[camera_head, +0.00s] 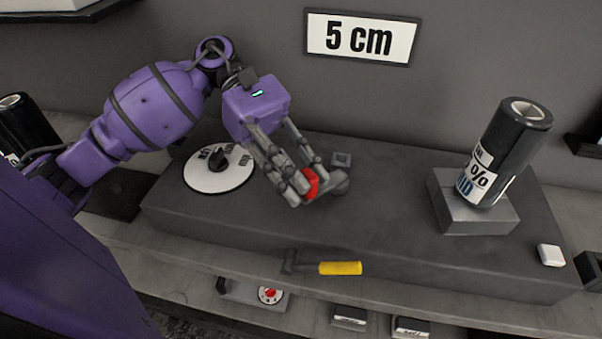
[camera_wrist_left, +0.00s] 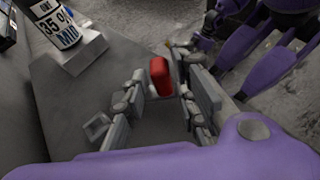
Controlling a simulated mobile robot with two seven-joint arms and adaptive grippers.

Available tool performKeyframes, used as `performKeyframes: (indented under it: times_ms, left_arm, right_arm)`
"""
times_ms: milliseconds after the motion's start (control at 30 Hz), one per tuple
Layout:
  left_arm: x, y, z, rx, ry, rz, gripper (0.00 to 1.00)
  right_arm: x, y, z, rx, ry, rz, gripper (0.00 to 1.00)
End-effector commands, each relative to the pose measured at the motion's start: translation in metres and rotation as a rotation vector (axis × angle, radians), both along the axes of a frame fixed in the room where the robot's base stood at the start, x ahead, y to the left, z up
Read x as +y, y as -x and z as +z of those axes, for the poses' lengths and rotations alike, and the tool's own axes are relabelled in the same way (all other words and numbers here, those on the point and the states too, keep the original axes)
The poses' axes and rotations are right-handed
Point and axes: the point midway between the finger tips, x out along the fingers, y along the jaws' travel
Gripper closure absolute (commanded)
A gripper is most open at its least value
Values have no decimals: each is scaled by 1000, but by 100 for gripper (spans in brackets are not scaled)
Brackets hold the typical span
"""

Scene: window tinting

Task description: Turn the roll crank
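My left gripper (camera_head: 307,186) reaches down over the dark grey box, with its fingers on both sides of a red handle (camera_head: 312,182). A rounded grey piece (camera_head: 336,182) sits beside the red handle. The left wrist view shows the red handle (camera_wrist_left: 160,74) upright between the fingertips (camera_wrist_left: 160,88); whether both fingers press on it is unclear. A second handle, yellow (camera_head: 340,268) on a dark arm (camera_head: 290,263), is at the box's front side. I cannot tell from the pictures which handle is the roll crank. My right gripper is not recognisable in either view.
The dark grey box (camera_head: 400,220) carries a white dial (camera_head: 218,168) with a black knob, and a black film roll (camera_head: 505,150) on a grey block (camera_head: 482,222). A white block (camera_head: 551,255) is at the right end. A "5 cm" sign (camera_head: 362,38) hangs behind.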

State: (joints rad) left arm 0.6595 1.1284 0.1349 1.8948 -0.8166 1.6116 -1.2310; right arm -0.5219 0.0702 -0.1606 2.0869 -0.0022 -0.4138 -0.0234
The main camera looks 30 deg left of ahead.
Motion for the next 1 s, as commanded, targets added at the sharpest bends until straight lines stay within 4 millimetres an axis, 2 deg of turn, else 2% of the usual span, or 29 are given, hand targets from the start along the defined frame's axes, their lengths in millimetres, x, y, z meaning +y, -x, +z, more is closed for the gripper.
performKeyframes:
  times_ms: [300,433,567,800,1000]
  left_arm:
    - [0,2,-2,6,-4,-5,66]
    - [0,2,5,5,-5,-5,66]
    - [0,2,25,2,-6,-6,66]
    - [0,1,72,1,-5,-4,66]
    - [0,1,94,4,-3,-3,66]
  right_arm:
    - [1,1,-2,3,-1,1,60]
    - [1,0,-2,1,-2,1,60]
    - [1,1,-2,2,-1,1,60]
    - [0,1,-2,2,-1,1,60]
    - [0,1,-2,3,0,0,60]
